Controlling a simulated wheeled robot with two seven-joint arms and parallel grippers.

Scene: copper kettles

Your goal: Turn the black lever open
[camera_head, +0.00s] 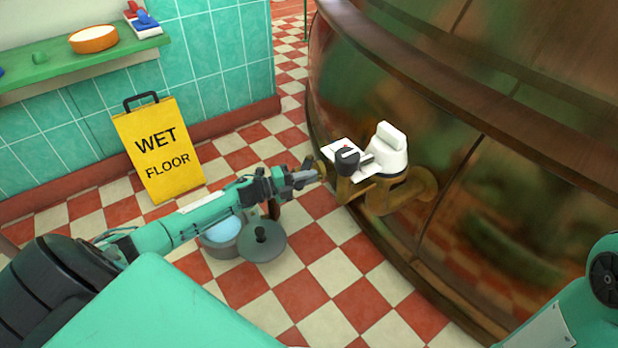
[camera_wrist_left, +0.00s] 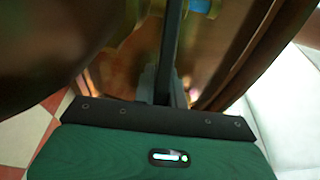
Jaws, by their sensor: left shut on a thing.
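A white valve fitting (camera_head: 392,150) on brass pipework (camera_head: 385,195) sticks out from the side of the large copper kettle (camera_head: 390,85). Its black lever (camera_head: 347,157) shows at the fitting's left end. My left gripper (camera_head: 314,176) reaches in from the left, just beside the lever. In the left wrist view a long dark bar (camera_wrist_left: 175,40), which looks like the lever, runs down between the grey fingers, and they are shut on it. The exact contact is small in the head view. My right arm enters at the lower right; its gripper is out of view.
A yellow wet-floor sign (camera_head: 160,150) stands by the tiled wall. A grey pot (camera_head: 222,235) and a round dark lid (camera_head: 263,241) lie below my left forearm. A green shelf (camera_head: 80,65) holds an orange bowl (camera_head: 93,39). The checkered floor in front is clear.

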